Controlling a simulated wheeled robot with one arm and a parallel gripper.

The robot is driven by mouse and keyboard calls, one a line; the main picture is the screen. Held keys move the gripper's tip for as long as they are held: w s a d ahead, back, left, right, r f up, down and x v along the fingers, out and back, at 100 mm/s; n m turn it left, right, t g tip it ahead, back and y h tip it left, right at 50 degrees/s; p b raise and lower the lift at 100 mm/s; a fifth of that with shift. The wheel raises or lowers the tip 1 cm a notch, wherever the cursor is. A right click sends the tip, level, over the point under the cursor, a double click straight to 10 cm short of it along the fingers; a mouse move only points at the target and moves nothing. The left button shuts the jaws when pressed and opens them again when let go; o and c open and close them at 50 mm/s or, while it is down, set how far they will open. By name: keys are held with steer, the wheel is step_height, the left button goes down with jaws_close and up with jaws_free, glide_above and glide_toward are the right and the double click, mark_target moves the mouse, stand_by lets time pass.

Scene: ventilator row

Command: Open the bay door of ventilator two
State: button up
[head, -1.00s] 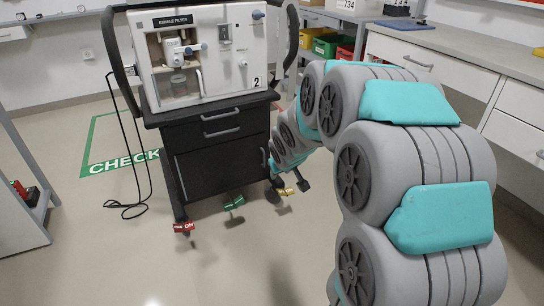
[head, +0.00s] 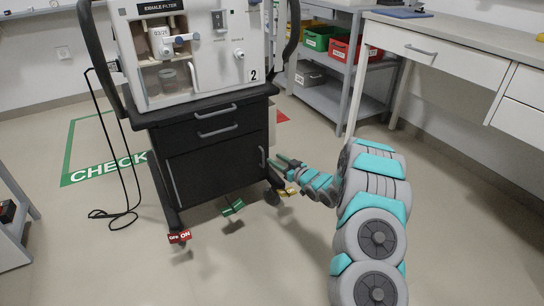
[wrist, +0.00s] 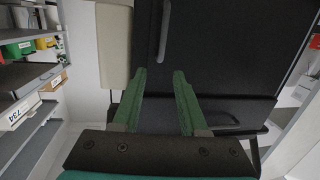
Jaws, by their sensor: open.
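Ventilator two (head: 200,55) is a white unit marked 2 on a black cart. Its "EXHALE FILTER" bay (head: 165,55) has a clear front with a white vertical handle (head: 193,76) at its right edge and looks closed. The cart's black lower door (head: 215,168) is closed, with a vertical handle (head: 262,157) near its right edge. My gripper (head: 284,161) is low at the cart's right side. In the wrist view, my gripper (wrist: 160,76) has its green fingers apart with nothing between them. The black door (wrist: 215,45) and a handle (wrist: 165,32) lie beyond the fingertips, apart from them.
A black cable (head: 125,150) hangs at the left. Shelves with bins (head: 322,38) and a drawer bench (head: 440,55) stand at the right. The front floor is clear.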

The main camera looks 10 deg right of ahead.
steer(key=w+a+f+y, duration=0.1)
steer(key=w+a+f, duration=0.1)
steer(key=w, duration=0.4)
steer(key=shift+w+a+t, duration=0.2)
steer(key=shift+a+t, duration=0.1)
steer(key=shift+a, duration=0.35)
jaws_close()
steer(key=shift+b, duration=0.3)
stand_by(1.0)
